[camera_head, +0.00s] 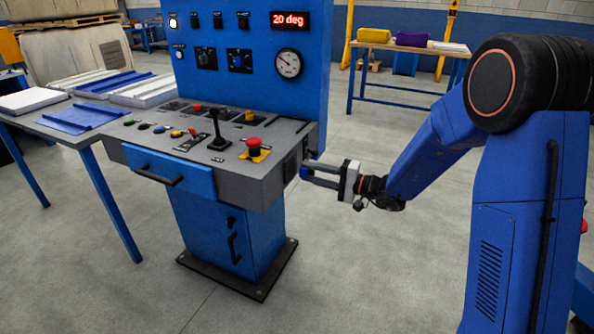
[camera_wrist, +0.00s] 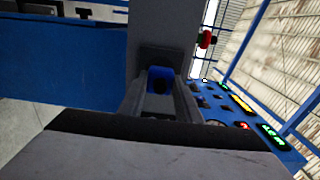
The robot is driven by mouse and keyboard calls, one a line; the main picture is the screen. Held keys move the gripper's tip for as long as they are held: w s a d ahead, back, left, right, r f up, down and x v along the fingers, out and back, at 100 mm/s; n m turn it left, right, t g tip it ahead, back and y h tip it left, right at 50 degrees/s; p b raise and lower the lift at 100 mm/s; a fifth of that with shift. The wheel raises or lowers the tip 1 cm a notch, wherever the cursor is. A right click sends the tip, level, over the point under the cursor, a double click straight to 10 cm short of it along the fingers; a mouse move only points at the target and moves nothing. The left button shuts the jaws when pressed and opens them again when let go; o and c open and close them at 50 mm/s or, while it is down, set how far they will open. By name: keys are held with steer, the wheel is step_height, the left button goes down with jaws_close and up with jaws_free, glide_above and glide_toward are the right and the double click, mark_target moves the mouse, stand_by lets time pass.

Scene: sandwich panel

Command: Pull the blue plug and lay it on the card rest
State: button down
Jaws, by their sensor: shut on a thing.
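My gripper (camera_head: 310,175) is at the right side of the grey-topped console (camera_head: 275,183), with its fingers pointing at that side. Its two fingers are shut on the blue plug (camera_head: 303,172). In the wrist view the blue plug (camera_wrist: 158,72) shows between the fingers, in front of a dark plate (camera_wrist: 160,51) on the grey console side. I cannot tell whether the plug is fully seated in it or slightly out. I cannot make out for certain which thing is the card rest.
A red mushroom button (camera_head: 254,147) and a black lever (camera_head: 218,130) stand up from the console top. A blue drawer (camera_head: 170,173) is at its front. A side table (camera_head: 60,127) with panels is at the left.

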steer(key=shift+v, duration=1.45)
steer(key=w+d+f+m+t+h, duration=0.3)
steer(key=d+f, duration=0.3)
steer(key=d, duration=0.3)
steer(key=w+d+f+m+t+h, duration=0.4)
steer(key=w+d+f+h, duration=0.1)
steer(key=d, duration=0.5)
steer(key=w+d+f+m+t+h, duration=0.3)
steer(key=w+d+f+t, duration=0.1)
steer(key=d+f, duration=0.4)
steer(key=shift+w+d+m+h, duration=0.3)
steer(key=shift+d+h, duration=0.1)
steer(key=shift+d, duration=0.4)
steer(key=shift+a, duration=0.1)
